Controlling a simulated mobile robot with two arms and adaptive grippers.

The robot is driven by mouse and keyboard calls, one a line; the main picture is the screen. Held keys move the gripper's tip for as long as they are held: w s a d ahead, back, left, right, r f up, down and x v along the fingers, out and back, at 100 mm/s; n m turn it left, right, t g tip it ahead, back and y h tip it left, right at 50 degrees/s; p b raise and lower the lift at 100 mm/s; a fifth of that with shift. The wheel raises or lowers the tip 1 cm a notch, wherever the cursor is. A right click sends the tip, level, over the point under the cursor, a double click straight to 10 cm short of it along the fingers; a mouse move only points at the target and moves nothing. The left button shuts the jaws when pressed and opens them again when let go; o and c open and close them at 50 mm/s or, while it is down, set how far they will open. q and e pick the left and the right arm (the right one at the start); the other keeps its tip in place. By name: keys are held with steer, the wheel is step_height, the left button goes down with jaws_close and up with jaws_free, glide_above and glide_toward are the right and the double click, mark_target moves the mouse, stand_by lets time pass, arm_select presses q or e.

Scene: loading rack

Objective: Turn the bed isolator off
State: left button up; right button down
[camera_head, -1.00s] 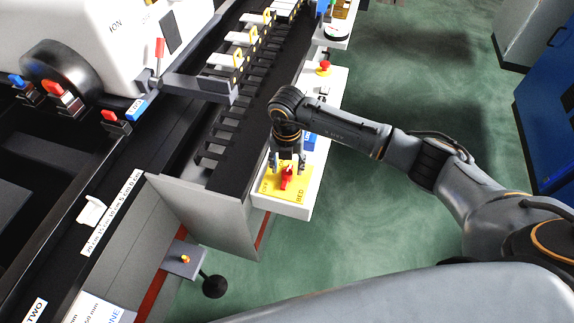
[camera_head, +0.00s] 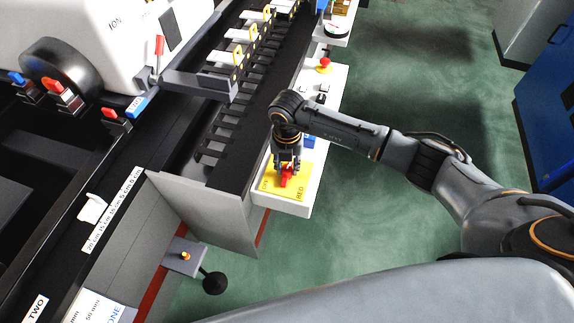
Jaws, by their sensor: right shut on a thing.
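The bed isolator is a red rotary handle (camera_head: 287,178) on a yellow plate (camera_head: 300,186) marked BED. The plate sits at the near end of a white control panel (camera_head: 292,208). My right gripper (camera_head: 287,170) points down over the plate with its fingers closed on the red handle. The fingers partly hide the handle, so its exact angle is hard to tell. My left gripper is not in view.
A red emergency button (camera_head: 323,66) on a yellow base stands farther along the panel, with small black switches near it. A black slatted bed (camera_head: 232,125) lies to the left. A black ball knob (camera_head: 214,282) sticks out below. Green floor (camera_head: 400,215) is clear at right.

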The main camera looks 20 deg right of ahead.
mark_target(287, 169)
steer(key=shift+w+f+n+b, duration=0.1)
steer(key=shift+f+n+b, duration=0.1)
steer(key=shift+n+b, duration=1.2)
steer(key=n+b, duration=1.1)
steer(key=shift+n+b, duration=0.3)
steer(key=shift+b, duration=0.1)
steer(key=shift+r+n+b, duration=0.2)
steer(key=shift+n+b, duration=1.25)
steer(key=shift+n, duration=0.15)
steer(key=c, duration=1)
jaws_free()
step_height(287, 169, up, 12)
steer(key=shift+r, duration=0.1)
